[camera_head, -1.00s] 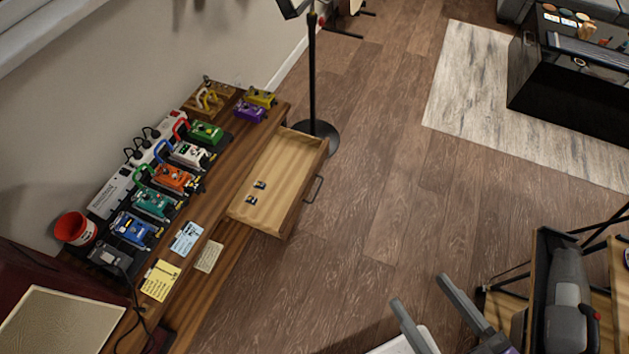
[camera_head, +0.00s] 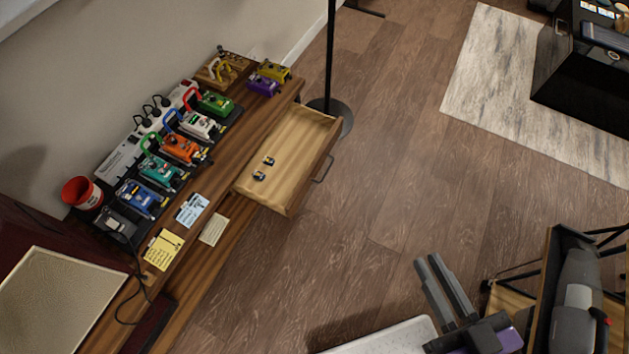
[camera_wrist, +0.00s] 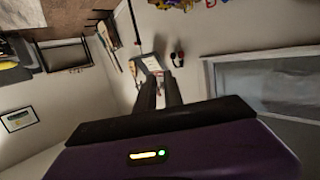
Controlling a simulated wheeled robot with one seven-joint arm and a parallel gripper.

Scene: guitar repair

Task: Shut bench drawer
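The bench drawer (camera_head: 296,190) stands pulled out from the right side of the wooden workbench (camera_head: 225,225). Its dark handle (camera_head: 323,169) is on the outer front face. Two small dark items (camera_head: 264,168) lie inside on the drawer floor. My gripper (camera_head: 429,257) is at the lower right, over the floor, well apart from the drawer. Its two fingers are close together with only a narrow gap, and nothing shows between them. The fingers also show in the wrist view (camera_wrist: 158,92), but the drawer cannot be made out there.
Several coloured pedals (camera_head: 183,148), a red cup (camera_head: 82,193) and notes (camera_head: 163,249) sit on the bench. A black stand (camera_head: 331,70) rises just beyond the drawer. An open case (camera_head: 545,290) is at the lower right. The floor between drawer and gripper is clear.

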